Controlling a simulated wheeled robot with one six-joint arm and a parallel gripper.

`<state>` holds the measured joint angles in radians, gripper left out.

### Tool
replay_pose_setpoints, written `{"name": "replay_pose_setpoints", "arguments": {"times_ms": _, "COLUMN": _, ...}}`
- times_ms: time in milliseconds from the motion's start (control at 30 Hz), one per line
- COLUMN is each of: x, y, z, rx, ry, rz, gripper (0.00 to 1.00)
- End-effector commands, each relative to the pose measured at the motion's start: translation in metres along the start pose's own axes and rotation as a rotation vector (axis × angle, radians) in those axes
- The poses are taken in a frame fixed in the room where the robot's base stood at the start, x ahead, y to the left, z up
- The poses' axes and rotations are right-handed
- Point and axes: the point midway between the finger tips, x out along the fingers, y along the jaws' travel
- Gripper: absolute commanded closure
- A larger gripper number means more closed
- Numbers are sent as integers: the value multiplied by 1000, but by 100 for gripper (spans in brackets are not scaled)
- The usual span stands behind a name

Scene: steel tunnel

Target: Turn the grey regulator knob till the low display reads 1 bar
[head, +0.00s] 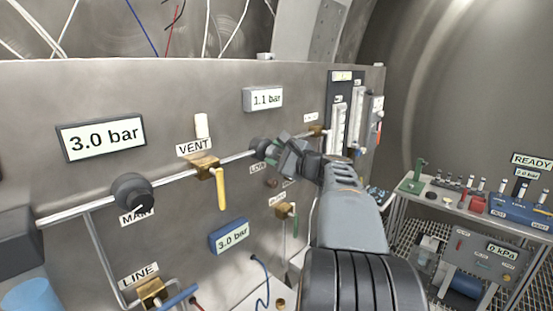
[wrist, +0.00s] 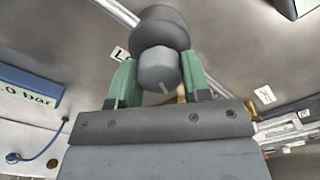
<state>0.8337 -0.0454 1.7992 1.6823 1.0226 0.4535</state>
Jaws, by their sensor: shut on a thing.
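The grey regulator knob (head: 260,147) sits on the pipe across the panel, above a label that starts "LO", partly hidden by my gripper in the head view. My gripper (head: 279,148) is shut on it from the front right. In the wrist view the grey knob (wrist: 158,68) stands between the two green fingers of my gripper (wrist: 157,82), with a pale mark on its front face and a wider dark grey body behind it.
Left along the pipe are the vent valve with its yellow lever (head: 221,188) and the dark main knob (head: 133,193). The large display (head: 101,138) and the blue display (head: 230,236) both read 3.0 bar. A bench with tools (head: 440,192) stands at the right.

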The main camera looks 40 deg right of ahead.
Motion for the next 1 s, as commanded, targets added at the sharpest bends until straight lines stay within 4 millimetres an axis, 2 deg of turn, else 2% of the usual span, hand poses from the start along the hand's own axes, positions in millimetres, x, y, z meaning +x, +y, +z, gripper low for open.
{"name": "replay_pose_setpoints", "arguments": {"times_ms": 33, "x": 0, "y": 6, "z": -5, "rx": -32, "ry": -2, "rz": -2, "gripper": 80}}
{"name": "replay_pose_setpoints", "arguments": {"times_ms": 233, "x": 0, "y": 4, "z": -3, "rx": -129, "ry": -1, "rz": -1, "gripper": 80}}
{"name": "replay_pose_setpoints", "arguments": {"times_ms": 600, "x": 0, "y": 0, "z": 0, "rx": -144, "ry": 0, "rz": 0, "gripper": 80}}
{"name": "replay_pose_setpoints", "arguments": {"times_ms": 633, "x": 0, "y": 0, "z": 0, "rx": -144, "ry": 0, "rz": 0, "gripper": 53}}
{"name": "replay_pose_setpoints", "arguments": {"times_ms": 867, "x": 0, "y": 0, "z": 0, "rx": -144, "ry": 0, "rz": -1, "gripper": 31}}
{"name": "replay_pose_setpoints", "arguments": {"times_ms": 1000, "x": 0, "y": 0, "z": 0, "rx": -144, "ry": 0, "rz": -1, "gripper": 31}}
